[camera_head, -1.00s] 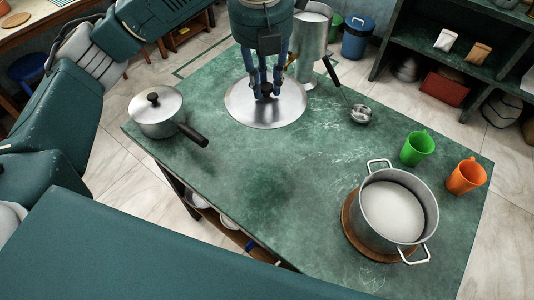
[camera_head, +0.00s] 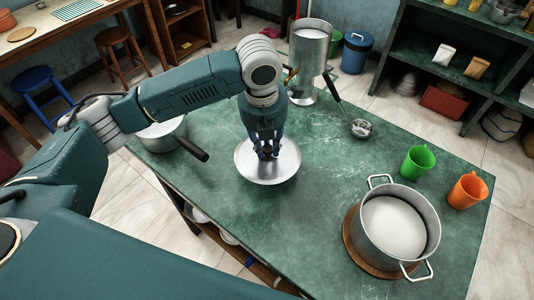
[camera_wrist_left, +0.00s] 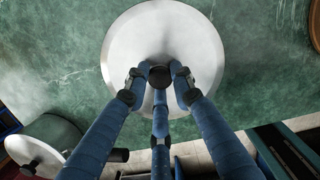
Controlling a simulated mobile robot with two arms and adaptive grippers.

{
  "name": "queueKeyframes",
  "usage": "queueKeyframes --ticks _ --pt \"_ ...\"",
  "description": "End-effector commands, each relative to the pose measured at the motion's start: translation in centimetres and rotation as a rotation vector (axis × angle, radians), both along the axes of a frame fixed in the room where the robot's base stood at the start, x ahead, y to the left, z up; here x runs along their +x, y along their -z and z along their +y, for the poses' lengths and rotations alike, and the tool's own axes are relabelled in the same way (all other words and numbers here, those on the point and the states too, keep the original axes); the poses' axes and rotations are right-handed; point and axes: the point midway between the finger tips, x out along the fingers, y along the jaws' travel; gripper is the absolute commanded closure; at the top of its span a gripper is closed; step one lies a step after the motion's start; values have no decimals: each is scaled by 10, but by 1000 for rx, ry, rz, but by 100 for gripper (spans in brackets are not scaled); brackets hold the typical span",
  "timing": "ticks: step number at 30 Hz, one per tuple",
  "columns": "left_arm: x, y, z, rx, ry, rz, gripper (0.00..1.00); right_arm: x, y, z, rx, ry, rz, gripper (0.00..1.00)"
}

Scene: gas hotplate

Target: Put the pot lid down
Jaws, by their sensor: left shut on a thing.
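The pot lid (camera_head: 268,172) is a round, silvery metal disc with a dark knob. It is at the green table's middle left, and I cannot tell whether it touches the tabletop. My left gripper (camera_head: 267,150) is above it with its fingers shut on the knob. In the left wrist view the blue fingers close round the dark knob (camera_wrist_left: 160,76) in the middle of the lid (camera_wrist_left: 150,40). A large open pot (camera_head: 397,226) with two handles and pale contents stands on a round wooden board at the right. My right gripper is not in view.
A saucepan (camera_head: 165,132) with a dark handle stands left of the lid, partly hidden by my arm. A tall metal container (camera_head: 310,55) and a ladle (camera_head: 361,128) are behind. Green (camera_head: 418,162) and orange (camera_head: 467,190) cups stand at the right. The table's middle is clear.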

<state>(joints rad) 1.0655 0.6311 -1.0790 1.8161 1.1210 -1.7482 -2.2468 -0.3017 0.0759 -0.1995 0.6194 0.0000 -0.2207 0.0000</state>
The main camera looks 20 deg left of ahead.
Motion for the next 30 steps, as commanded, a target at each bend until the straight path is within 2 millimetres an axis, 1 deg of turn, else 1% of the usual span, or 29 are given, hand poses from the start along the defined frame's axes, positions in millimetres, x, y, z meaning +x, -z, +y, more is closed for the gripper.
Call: queueKeyframes --ticks 6,8,19,20,22,23,30 --pt "-1 31 1 2 -1 5 100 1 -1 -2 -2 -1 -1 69" --pt "-1 38 0 1 0 3 100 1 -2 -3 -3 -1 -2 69" --pt "-1 42 0 1 1 2 100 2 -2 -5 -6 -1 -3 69" --pt "-1 43 0 1 0 2 74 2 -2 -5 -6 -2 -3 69" --pt "0 43 0 1 0 1 61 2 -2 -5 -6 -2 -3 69" --pt "-1 43 0 1 0 1 58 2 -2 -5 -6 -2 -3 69" --pt "0 43 0 1 0 1 58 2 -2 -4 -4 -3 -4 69"
